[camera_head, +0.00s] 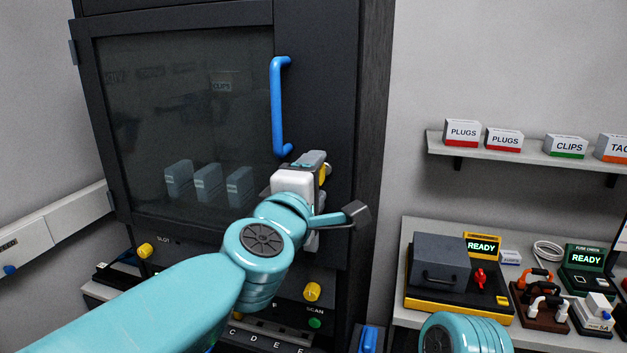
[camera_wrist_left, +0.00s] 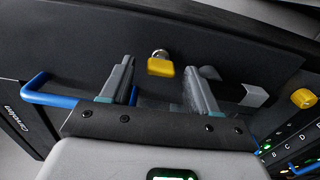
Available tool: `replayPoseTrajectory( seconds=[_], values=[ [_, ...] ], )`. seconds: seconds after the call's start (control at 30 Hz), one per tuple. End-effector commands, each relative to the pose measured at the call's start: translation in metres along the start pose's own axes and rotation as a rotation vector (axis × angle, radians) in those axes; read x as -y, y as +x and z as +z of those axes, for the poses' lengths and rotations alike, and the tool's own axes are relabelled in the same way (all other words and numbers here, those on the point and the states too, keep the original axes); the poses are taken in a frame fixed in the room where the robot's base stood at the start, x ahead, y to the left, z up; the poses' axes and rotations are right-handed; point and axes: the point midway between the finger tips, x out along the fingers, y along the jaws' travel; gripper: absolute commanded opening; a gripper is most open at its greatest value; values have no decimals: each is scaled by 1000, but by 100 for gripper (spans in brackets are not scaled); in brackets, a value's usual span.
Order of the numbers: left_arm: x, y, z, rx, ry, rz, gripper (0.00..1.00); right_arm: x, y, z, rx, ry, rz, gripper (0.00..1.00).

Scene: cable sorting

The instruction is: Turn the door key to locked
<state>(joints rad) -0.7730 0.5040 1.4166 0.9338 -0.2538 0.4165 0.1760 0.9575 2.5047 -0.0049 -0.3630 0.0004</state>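The yellow door key (camera_wrist_left: 160,66) sits in a round silver lock on the dark cabinet door (camera_wrist_left: 80,68). In the head view a small part of the key (camera_head: 323,174) shows beside my left gripper (camera_head: 313,164), which hides the rest. In the left wrist view my left gripper (camera_wrist_left: 160,88) is open, one finger on each side of the key in the picture. The key appears just beyond the fingertips, with visible gaps to both; contact is not seen. My right gripper is not in view; only a teal part of my arm shows at bottom right.
The door's blue handle (camera_head: 278,105) stands just above my left gripper. Yellow knobs (camera_head: 312,292) sit on the panel below. A grey block (camera_wrist_left: 255,95) is near the right finger. At right, a bench (camera_head: 399,310) holds devices, under a shelf (camera_head: 480,155) of labelled boxes.

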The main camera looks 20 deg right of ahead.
Motion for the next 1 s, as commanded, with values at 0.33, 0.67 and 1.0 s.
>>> replayPoseTrajectory(
  seconds=[0.33,0.67,1.0],
  values=[
    [0,-7,0,0,2,1,60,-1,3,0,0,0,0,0],
    [1,-85,0,2,1,3,60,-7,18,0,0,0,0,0],
    [-1,-153,0,1,1,1,60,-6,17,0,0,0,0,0]
  ],
)
